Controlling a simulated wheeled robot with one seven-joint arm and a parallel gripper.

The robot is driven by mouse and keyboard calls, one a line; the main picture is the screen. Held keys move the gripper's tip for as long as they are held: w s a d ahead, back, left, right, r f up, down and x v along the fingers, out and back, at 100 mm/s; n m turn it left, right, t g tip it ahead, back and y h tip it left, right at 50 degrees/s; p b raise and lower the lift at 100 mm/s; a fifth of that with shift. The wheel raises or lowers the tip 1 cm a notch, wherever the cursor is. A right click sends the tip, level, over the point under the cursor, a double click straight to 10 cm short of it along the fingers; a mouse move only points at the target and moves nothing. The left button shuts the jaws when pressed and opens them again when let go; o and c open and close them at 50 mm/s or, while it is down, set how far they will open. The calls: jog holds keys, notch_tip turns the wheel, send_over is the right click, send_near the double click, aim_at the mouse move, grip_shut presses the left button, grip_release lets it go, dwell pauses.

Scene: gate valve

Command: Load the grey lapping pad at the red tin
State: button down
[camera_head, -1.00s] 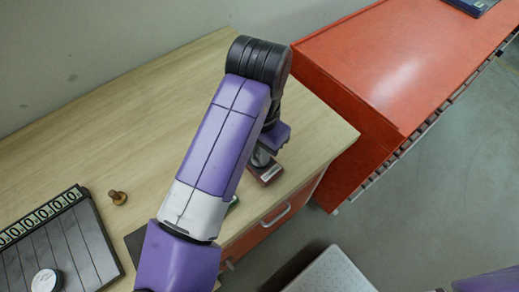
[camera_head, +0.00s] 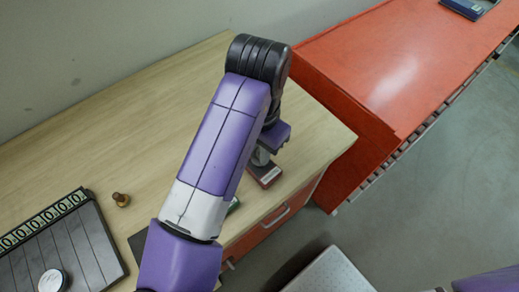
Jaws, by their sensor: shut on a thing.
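The red tin (camera_head: 265,175) is a small dark red box with a pale label, near the right front edge of the wooden worktop. My gripper (camera_head: 261,159) is right above its far side, mostly hidden behind my purple arm. It is shut on a small grey thing, seemingly the grey lapping pad, of which little shows. I cannot tell whether the pad touches the tin.
A green tin (camera_head: 234,206) peeks out beside my arm. A brass-coloured knob (camera_head: 121,199) stands left. A dark grooved tray (camera_head: 70,245) with a number strip holds a white round puck (camera_head: 52,281). A red cabinet (camera_head: 400,90) adjoins the worktop (camera_head: 110,130) at right.

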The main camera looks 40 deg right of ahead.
jog(key=shift+r+p, duration=1.85)
jog(key=shift+r, duration=0.7)
